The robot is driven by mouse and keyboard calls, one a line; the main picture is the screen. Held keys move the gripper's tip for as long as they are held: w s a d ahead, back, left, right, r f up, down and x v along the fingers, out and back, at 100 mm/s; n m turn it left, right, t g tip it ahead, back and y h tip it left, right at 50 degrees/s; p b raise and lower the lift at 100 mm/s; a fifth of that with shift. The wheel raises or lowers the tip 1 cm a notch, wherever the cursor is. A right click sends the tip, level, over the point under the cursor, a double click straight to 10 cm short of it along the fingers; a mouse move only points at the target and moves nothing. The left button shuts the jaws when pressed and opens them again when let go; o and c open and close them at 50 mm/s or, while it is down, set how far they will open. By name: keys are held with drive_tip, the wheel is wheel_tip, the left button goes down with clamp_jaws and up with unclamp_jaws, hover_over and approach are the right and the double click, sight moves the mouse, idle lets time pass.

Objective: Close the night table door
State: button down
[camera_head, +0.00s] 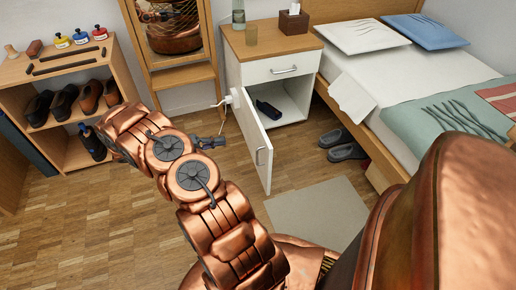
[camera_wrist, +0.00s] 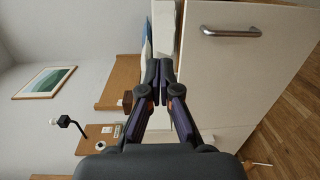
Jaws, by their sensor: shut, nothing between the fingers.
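The night table (camera_head: 235,42) has a wooden top and a closed white drawer (camera_head: 282,68). Below it, the white door (camera_head: 252,130) stands wide open, hinged on the left and swung out into the room. Its metal handle (camera_head: 261,156) is near the free edge. My gripper (camera_head: 222,143) is to the left of the door, on its outer face side, with fingers shut and empty.
A dark object (camera_head: 268,109) lies inside the open compartment. A bed (camera_head: 400,100) stands to the right, with grey slippers (camera_head: 346,147) beside it. A shoe shelf (camera_head: 62,75) and a mirror stand (camera_head: 180,76) are at the left. A pale rug (camera_head: 318,213) lies in front of the door.

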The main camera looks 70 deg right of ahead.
wheel_tip(320, 180, down, 6)
drive_tip(key=d+b, duration=0.1)
drive_tip(key=b, duration=0.4)
approach(265, 140)
drive_tip(key=shift+h, duration=0.3)
drive_tip(key=x, duration=0.7)
drive_tip(key=shift+f, duration=0.35)
drive_tip(key=shift+s, duration=0.15)
